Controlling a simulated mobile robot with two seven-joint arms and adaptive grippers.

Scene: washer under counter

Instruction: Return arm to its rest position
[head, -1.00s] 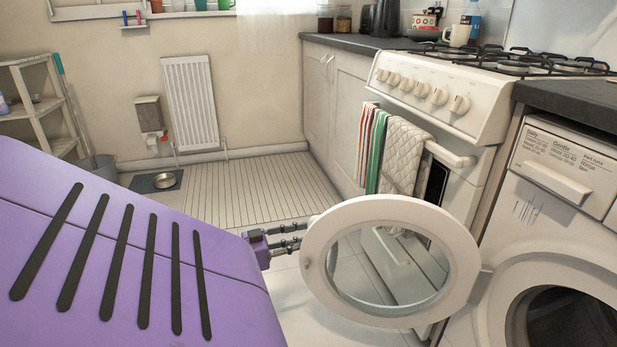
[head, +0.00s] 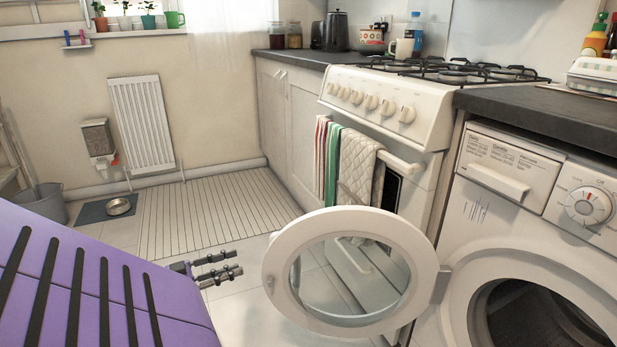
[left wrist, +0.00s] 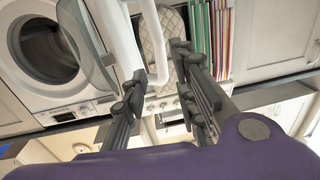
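My left gripper (head: 237,263) is in the lower middle of the head view, on the purple arm from the left. Its dark fingers point right, a little left of the round washer door's rim, with a small gap in the picture. The washer door (head: 283,252) stands open with its glass facing me. In the left wrist view, the gripper's fingers (left wrist: 157,62) are spread apart and hold nothing. The white door rim and handle pass behind and between them in that view; their depth is unclear. The washer (head: 457,262) is at the right, its drum opening dark. My right gripper is not in view.
The stove (head: 390,105) with towels (head: 357,165) on its rail stands behind the door. The counter (head: 545,115) runs above the washer. A slatted mat (head: 210,212), a bowl (head: 118,206) and a grey bucket (head: 45,203) are on the floor at left. Bare floor shows around the gripper.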

